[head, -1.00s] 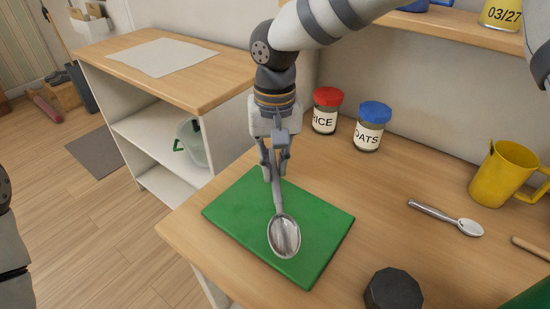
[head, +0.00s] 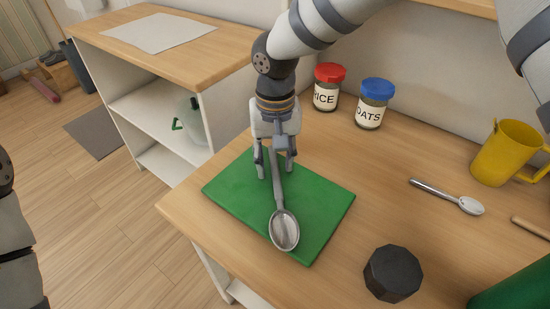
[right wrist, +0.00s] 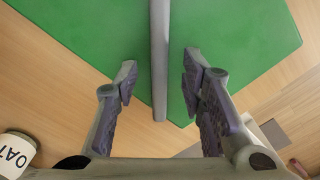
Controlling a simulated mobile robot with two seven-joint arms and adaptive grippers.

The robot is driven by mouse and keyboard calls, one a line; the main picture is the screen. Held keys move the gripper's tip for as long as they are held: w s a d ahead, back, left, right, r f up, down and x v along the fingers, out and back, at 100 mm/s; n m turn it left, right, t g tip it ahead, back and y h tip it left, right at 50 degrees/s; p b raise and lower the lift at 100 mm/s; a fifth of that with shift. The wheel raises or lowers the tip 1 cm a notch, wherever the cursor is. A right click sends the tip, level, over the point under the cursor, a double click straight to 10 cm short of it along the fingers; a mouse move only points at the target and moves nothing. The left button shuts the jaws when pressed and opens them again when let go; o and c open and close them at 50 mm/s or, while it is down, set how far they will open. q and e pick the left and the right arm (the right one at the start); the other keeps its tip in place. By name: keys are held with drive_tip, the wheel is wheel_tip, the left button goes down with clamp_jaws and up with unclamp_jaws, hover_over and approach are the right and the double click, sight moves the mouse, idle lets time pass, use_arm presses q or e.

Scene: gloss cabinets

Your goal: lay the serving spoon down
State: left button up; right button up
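The serving spoon (head: 284,229) is metal with a long grey handle and an oval bowl. It appears to lie on the green board (head: 325,200), bowl toward the front edge. My right gripper (head: 275,170) is over the back of the board, open, with its fingers apart on either side of the handle. In the right wrist view the handle (right wrist: 160,60) runs between the open fingers (right wrist: 160,85), with a gap on both sides. The handle's end reaches about the board's corner. My left gripper is not in view.
A smaller spoon (head: 450,197) and a yellow mug (head: 505,153) are further right. The rice jar (head: 326,88) and oats jar (head: 372,103) stand behind. The counter between board and small spoon is clear.

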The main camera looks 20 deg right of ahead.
wheel_tip(320, 180, up, 12)
idle(0.5)
idle(0.4)
